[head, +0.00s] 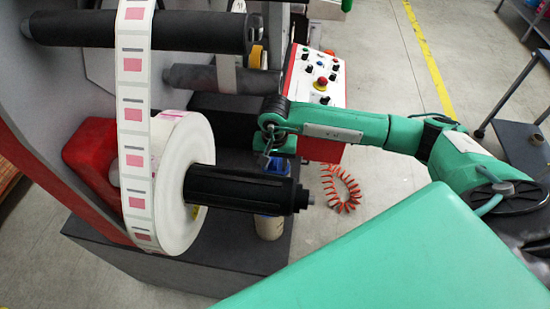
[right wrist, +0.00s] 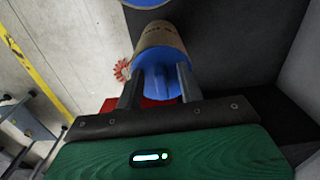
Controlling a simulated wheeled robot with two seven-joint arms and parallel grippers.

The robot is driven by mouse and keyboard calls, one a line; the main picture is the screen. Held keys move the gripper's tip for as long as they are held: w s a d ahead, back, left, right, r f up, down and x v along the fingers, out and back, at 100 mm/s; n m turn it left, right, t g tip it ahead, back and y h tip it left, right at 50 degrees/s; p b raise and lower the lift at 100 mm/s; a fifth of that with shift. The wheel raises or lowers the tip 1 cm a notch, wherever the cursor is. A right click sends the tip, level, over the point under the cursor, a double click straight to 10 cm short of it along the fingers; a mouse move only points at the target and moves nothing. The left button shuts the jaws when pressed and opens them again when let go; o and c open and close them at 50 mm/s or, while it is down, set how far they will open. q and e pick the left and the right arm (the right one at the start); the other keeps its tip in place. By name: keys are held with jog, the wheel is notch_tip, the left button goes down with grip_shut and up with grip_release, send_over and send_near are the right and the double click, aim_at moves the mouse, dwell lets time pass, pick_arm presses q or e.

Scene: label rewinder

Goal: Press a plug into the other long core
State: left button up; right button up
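A brown cardboard core (right wrist: 160,37) shows in the right wrist view, with a blue plug (right wrist: 160,82) at its near end. The fingers of my right gripper (right wrist: 161,82) lie along both sides of the blue plug and look closed on it. In the head view my right gripper (head: 267,155) is beyond the black spindle, and the brown core (head: 270,229) shows below the spindle with a blue part (head: 275,209) over it. The spindle hides part of them, so how deep the plug sits cannot be told. My left gripper is not in view.
A white label roll (head: 178,215) sits on the black spindle (head: 240,188) of the rewinder. A control panel (head: 318,75) stands behind my right arm. A dark cart (head: 520,150) stands at the right edge. Grey floor is clear between.

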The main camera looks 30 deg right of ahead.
jog(key=c, duration=0.7)
grip_shut()
jog(key=shift+f, duration=0.1)
jog(key=shift+s, duration=0.1)
jog(key=o, duration=0.7)
grip_release()
